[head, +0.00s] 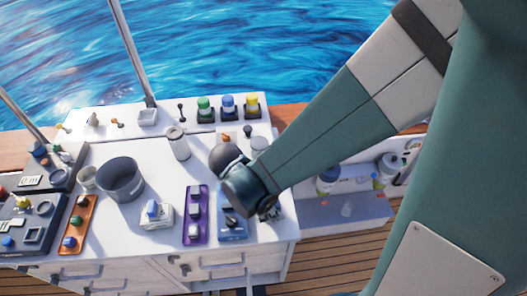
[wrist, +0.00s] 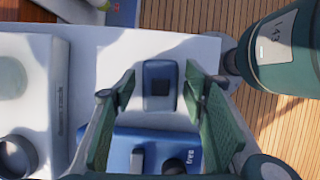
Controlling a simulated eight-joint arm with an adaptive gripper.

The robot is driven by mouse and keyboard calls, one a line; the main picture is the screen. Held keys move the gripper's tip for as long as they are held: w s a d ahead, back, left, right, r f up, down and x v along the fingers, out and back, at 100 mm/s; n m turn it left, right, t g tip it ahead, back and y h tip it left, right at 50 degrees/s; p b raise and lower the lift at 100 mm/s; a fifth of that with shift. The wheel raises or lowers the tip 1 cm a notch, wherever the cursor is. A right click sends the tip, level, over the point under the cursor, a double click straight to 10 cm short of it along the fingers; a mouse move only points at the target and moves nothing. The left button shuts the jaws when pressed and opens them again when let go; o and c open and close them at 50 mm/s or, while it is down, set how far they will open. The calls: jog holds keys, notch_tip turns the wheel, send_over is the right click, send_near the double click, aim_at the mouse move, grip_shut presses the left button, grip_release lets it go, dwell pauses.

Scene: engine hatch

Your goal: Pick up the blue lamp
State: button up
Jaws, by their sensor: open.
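A blue lamp (head: 228,103) with a rounded cap stands on a dark base at the back of the white counter, between a green and a yellow one. My gripper (head: 268,208) is at the counter's right side, well in front of that lamp and largely hidden by my arm. In the wrist view my gripper (wrist: 162,88) is open and empty. A small dark blue block (wrist: 159,85) with a dark square on top lies between its fingers, apart from them. I cannot tell whether this block is a lamp.
A blue box (head: 232,225) lies below the gripper; it also shows in the wrist view (wrist: 120,150). A purple panel (head: 195,214), a grey pot (head: 121,180) and a white base with a blue knob (head: 157,213) stand to the left. The counter's right edge is close.

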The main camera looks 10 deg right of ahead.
dwell(0.4)
jog(key=c, duration=1)
jog(key=shift+r, duration=0.15)
jog(key=shift+c, duration=0.2)
jog(key=shift+r+p, duration=0.85)
jog(key=shift+r, duration=4.05)
